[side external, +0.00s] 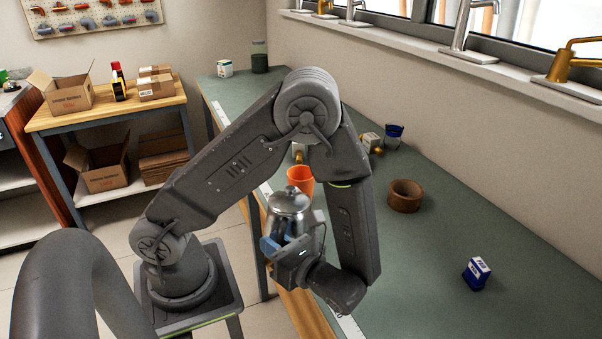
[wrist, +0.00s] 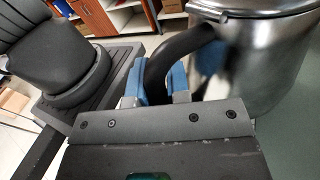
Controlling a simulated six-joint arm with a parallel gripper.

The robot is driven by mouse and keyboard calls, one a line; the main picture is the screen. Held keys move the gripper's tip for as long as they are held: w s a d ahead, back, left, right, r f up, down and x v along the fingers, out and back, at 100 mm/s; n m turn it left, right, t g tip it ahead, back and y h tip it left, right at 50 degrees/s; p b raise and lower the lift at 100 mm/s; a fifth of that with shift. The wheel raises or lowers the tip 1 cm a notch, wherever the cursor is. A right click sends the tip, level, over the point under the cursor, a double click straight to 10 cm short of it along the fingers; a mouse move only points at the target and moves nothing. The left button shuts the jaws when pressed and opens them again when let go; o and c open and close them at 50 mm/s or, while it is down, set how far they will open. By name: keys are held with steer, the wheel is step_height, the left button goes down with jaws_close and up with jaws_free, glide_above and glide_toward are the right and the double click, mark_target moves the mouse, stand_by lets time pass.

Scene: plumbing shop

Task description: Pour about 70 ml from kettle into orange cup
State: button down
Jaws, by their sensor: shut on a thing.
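The kettle (side external: 290,205) is a shiny metal pot with a lid and a knob, and it looks upright in the side external view. My gripper (side external: 285,247) is at its near side. In the wrist view the blue fingertips of my gripper (wrist: 168,88) are shut on the kettle's dark curved handle (wrist: 180,50), and the kettle's metal body (wrist: 265,60) fills the upper right. The orange cup (side external: 301,178) stands just behind the kettle in the side external view, its lower part hidden by the kettle. The inside of the kettle is not visible.
The green bench (side external: 440,260) holds a brown ring (side external: 405,195), a blue-and-white box (side external: 476,273) and small fittings (side external: 370,142) near the wall. A jar (side external: 260,57) and a white box (side external: 225,68) stand at the far end. The bench's right front is mostly clear.

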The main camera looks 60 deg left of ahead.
mark_target(282, 200)
steer(key=w+a+r+m+h, duration=0.1)
steer(key=a+r+m, duration=0.1)
steer(key=r, duration=0.1)
steer(key=w+a+r+m+h, duration=0.2)
steer(key=r, duration=0.2)
steer(key=w+a+r+m+h, duration=0.1)
steer(key=a+r+h, duration=0.1)
steer(key=r, duration=0.1)
steer(key=shift+w+a+r+m, duration=0.25)
steer(key=shift+a+r+m, duration=0.1)
steer(key=shift+a+m, duration=0.05)
steer(key=shift+w+a+r+m+g+h, duration=0.15)
steer(key=shift+a+r+m+h, duration=0.1)
steer(key=shift+r, duration=0.2)
steer(key=shift+w+a+r+m+g+h, duration=0.15)
steer(key=shift+a+r+m+h, duration=0.1)
steer(key=shift+r, duration=0.2)
steer(key=shift+w+a+r, duration=0.15)
steer(key=shift+a+r, duration=0.05)
steer(key=shift+r, duration=0.1)
steer(key=shift+w+a+r+m+h, duration=0.2)
steer(key=shift+r+m+h, duration=0.1)
steer(key=shift+h, duration=0.1)
steer(key=shift+w+a+r+m+g+h, duration=0.3)
steer(key=shift+a+r+m, duration=0.1)
steer(key=shift+a+r, duration=0.15)
